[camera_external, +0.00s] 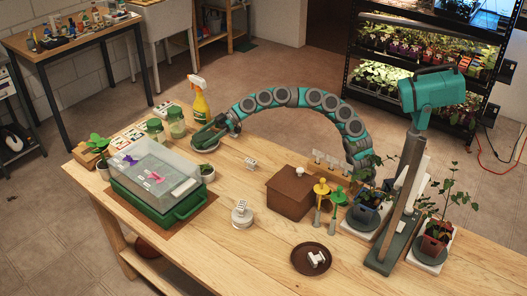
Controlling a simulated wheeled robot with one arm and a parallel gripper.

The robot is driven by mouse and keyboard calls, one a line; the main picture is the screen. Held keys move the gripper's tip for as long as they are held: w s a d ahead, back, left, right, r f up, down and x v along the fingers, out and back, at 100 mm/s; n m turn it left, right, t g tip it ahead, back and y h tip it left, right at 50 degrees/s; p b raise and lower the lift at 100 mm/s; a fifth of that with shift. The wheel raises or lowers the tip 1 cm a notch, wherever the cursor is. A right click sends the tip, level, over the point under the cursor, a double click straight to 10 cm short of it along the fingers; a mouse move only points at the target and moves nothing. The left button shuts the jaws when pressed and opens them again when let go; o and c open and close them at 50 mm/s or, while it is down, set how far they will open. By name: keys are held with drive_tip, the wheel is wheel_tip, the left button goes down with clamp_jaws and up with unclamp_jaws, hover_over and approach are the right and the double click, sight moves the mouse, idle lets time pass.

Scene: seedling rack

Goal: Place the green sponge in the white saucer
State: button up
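I cannot make out the green sponge for certain; it may be hidden or too small to tell. My gripper (207,136) is at the end of the curved teal arm, low at the back left of the wooden table, beside the spray bottle.
A green propagator with a clear lid (157,180) stands left of centre. A yellow spray bottle (200,104), glass jars (176,123), a brown box (292,192), a dark saucer (298,267) and potted plants (434,238) stand around. The table's front middle has bare wood.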

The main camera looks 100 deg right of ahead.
drive_tip(key=shift+r+p, duration=0.5)
drive_tip(key=shift+p, duration=0.05)
drive_tip(key=shift+s+d+r, duration=0.1)
drive_tip(key=shift+s+r, duration=0.05)
drive_tip(key=shift+r, duration=0.2)
drive_tip(key=v, duration=1.1)
drive_tip(key=shift+s+d+f+b, duration=0.1)
drive_tip(key=shift+s+d+b, duration=0.1)
drive_tip(key=shift+b, duration=0.2)
